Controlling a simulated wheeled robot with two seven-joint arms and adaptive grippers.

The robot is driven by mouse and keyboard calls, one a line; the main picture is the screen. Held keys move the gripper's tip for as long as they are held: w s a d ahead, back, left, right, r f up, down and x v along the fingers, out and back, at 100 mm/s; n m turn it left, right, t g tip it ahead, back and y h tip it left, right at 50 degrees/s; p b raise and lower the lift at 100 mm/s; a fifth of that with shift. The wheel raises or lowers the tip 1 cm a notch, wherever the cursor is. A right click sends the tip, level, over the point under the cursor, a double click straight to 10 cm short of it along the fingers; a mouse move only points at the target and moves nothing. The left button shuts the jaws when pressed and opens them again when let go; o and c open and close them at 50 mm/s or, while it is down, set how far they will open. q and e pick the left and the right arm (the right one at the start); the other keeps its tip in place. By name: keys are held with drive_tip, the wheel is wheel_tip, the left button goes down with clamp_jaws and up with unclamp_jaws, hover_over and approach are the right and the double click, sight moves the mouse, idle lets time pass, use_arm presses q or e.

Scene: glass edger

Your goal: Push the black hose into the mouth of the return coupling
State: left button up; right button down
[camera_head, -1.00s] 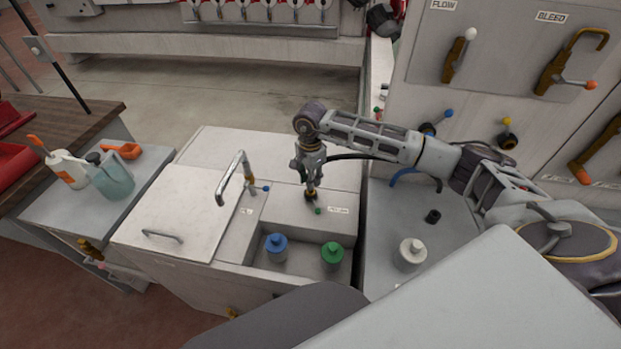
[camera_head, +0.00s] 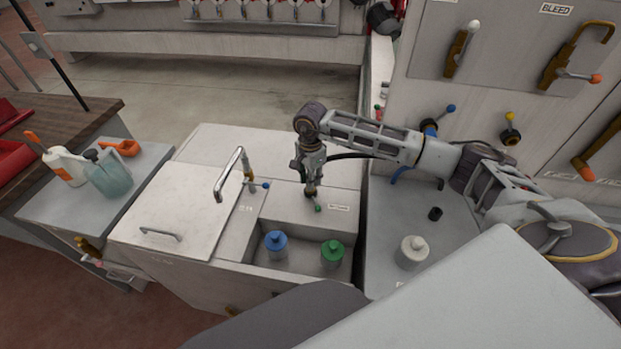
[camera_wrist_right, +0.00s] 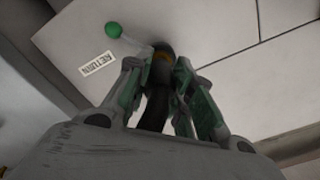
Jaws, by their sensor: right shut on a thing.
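My right gripper (camera_head: 311,188) points down over the raised block of the white tank unit, just above the return coupling. In the right wrist view the right gripper (camera_wrist_right: 165,95) is shut on the black hose (camera_wrist_right: 155,110). The hose end meets the return coupling (camera_wrist_right: 162,56), a brassy ring by the green-knobbed lever and the RETURN label; I cannot tell how deep the end sits in the mouth. In the head view the hose (camera_head: 345,156) runs off behind my right forearm. The coupling is mostly hidden there by the gripper. My left gripper is not in view.
Blue (camera_head: 275,244) and green (camera_head: 332,252) capped bottles stand in a recess in front of the block. A white capped bottle (camera_head: 412,252) and small black cap (camera_head: 435,213) stand on the right surface.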

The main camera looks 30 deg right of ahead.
drive_tip(key=shift+f+b, duration=0.8)
drive_tip(key=shift+f, duration=0.15)
drive_tip(key=c, duration=1.2)
unclamp_jaws()
drive_tip(key=shift+o, duration=0.2)
drive_tip(key=shift+r, duration=0.1)
drive_tip(key=shift+r, duration=5.95)
drive_tip(key=shift+s+f, duration=0.1)
